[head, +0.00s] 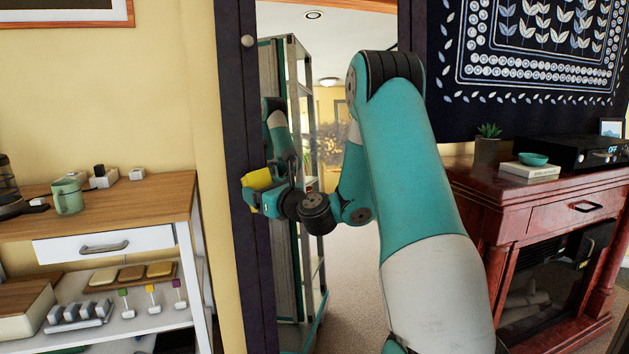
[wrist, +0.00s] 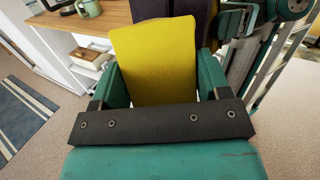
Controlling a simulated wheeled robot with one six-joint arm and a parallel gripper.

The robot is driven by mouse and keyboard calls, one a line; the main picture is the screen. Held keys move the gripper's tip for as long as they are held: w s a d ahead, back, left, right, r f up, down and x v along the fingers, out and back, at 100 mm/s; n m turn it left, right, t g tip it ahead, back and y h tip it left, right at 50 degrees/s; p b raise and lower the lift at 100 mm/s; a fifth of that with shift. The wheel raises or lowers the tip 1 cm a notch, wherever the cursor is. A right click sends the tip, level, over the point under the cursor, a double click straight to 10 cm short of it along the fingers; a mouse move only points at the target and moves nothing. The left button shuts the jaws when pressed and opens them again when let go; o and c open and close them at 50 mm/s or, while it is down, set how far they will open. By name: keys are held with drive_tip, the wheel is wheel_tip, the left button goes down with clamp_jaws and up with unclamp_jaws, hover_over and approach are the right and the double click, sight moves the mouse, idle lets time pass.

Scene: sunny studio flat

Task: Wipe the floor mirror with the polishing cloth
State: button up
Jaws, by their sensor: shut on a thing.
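The floor mirror (head: 326,70) stands upright in a dark frame at the centre of the head view. Its glass reflects my teal arm and a metal shelf. A brownish speckled patch shows mid-glass; I cannot tell whether it is dirt or reflection. My gripper (head: 259,190) is shut on the yellow polishing cloth (head: 257,179), at the mirror's left frame edge. In the wrist view the cloth (wrist: 153,60) stands up between the two teal fingers (wrist: 158,82), with the dark frame (wrist: 172,9) beyond it. I cannot tell whether cloth and mirror touch. My arm hides part of the glass.
A wooden-topped cart (head: 120,200) with a green mug (head: 68,196) stands left of the mirror. A red-brown fireplace cabinet (head: 520,206) with a plant (head: 488,146) stands right, under a dark wall hanging (head: 540,50). A striped rug (wrist: 25,110) lies on the floor.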

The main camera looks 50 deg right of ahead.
sight(301, 152)
drive_tip(key=s+d+r+m+h+b, duration=0.4)
drive_tip(key=s+d+r+m+h, duration=0.15)
drive_tip(key=s+d+h, duration=0.3)
drive_tip(key=shift+n+h, duration=0.25)
drive_tip(key=shift+w+d+r+p, duration=0.1)
drive_tip(key=shift+w+d+p, duration=0.5)
drive_tip(key=shift+w, duration=0.25)
drive_tip(key=shift+w+d+f+p, duration=0.1)
drive_tip(key=shift+w+d+p, duration=0.55)
drive_tip(key=shift+w, duration=0.25)
drive_tip(key=shift+w+d+r+p, duration=0.1)
drive_tip(key=shift+w+d+p, duration=0.5)
drive_tip(key=shift+w, duration=0.25)
drive_tip(key=shift+w+d+p, duration=0.4)
drive_tip(key=shift+w+p, duration=0.3)
drive_tip(key=shift+w, duration=0.05)
